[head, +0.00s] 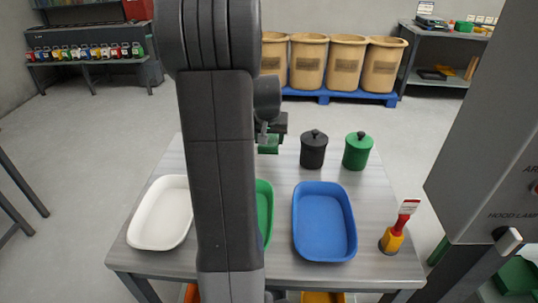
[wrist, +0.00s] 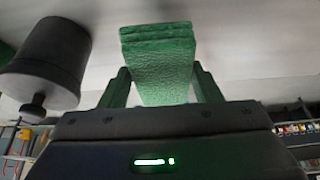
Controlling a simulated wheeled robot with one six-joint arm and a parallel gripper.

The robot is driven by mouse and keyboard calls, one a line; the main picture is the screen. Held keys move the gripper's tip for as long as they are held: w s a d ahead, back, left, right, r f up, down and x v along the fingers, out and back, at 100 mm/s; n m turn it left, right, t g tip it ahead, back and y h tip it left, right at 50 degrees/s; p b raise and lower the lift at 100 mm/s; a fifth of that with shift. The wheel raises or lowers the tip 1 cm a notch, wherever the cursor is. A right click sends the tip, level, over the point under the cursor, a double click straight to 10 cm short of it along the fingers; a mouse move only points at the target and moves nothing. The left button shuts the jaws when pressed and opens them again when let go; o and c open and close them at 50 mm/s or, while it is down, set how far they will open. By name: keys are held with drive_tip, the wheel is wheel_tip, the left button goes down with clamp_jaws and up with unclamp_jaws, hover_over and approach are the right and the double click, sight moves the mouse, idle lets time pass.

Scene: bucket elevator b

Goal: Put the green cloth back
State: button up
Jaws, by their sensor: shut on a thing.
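The green cloth (wrist: 160,75) is a thick folded pad with a textured face. It fills the space between the two fingers of my gripper (wrist: 162,88) in the wrist view. My gripper is shut on it. In the head view my gripper (head: 268,139) is over the far part of the table, left of the black jar, with a bit of green showing under it. Whether the cloth touches the table I cannot tell. A green tray (head: 265,212) lies nearer, mostly hidden behind my arm.
A black lidded jar (head: 313,152) stands close right of my gripper, with a green lidded jar (head: 357,152) beyond it. A white tray (head: 160,213), a blue tray (head: 324,222) and a red-handled brush in a yellow holder (head: 393,240) share the table (head: 285,172). A grey cabinet (head: 485,150) is at right.

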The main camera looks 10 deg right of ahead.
sight(268, 147)
drive_tip(key=shift+f, duration=3.3)
drive_tip(key=o, duration=0.9)
drive_tip(key=shift+o, duration=0.2)
drive_tip(key=shift+r, duration=0.15)
drive_tip(key=shift+r, duration=0.2)
drive_tip(key=v, duration=1)
drive_tip(key=shift+s+a, duration=0.1)
drive_tip(key=shift+v, duration=0.85)
drive_tip(key=shift+s+f, duration=0.1)
